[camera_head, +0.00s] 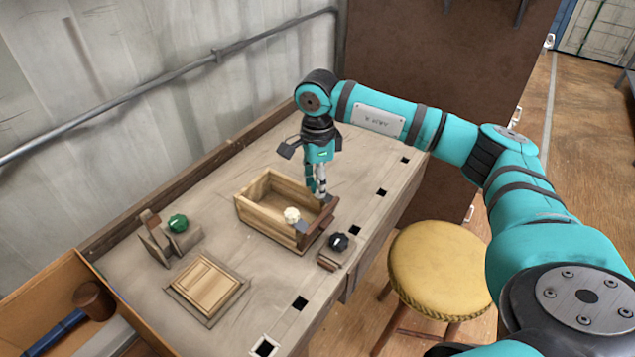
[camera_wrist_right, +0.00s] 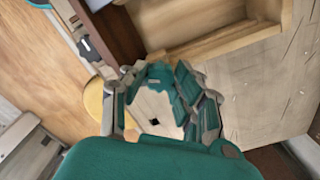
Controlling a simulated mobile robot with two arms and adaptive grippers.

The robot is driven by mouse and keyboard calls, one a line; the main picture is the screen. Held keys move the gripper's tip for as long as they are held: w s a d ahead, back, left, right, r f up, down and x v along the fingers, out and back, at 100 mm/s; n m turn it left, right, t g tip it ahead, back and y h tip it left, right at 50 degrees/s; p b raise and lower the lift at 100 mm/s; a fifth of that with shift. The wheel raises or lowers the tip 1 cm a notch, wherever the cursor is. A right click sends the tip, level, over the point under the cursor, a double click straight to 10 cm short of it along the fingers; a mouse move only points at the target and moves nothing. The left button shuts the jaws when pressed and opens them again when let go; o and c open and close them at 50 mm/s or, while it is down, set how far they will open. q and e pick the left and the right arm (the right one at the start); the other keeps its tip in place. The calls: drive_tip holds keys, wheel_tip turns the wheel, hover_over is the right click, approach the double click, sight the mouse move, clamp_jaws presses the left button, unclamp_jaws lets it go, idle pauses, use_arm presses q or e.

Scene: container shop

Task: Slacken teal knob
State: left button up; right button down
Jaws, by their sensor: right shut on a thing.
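The teal knob (camera_wrist_right: 160,76) shows in the right wrist view as a lobed shape between my fingertips, beside the wooden box. In the head view my right gripper (camera_head: 320,193) reaches down at the far right corner of the box and hides the knob. The same gripper (camera_wrist_right: 165,95) is shut on the teal knob in the wrist view. The open wooden box (camera_head: 262,221) stands on the workbench, with a dark wooden bar (camera_head: 318,224) along its right side. My left gripper is out of view.
A black knob (camera_head: 339,241) is near the bench edge, and a green knob (camera_head: 177,223) is on a wooden block at left. A wooden panel (camera_head: 206,285) lies in front; a yellow stool (camera_head: 438,268) stands beside the bench.

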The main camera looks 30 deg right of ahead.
idle(0.3)
drive_tip(key=c, duration=1)
unclamp_jaws()
drive_tip(key=shift+r, duration=0.1)
wheel_tip(320, 180, up, 12)
drive_tip(key=shift+f, duration=0.2)
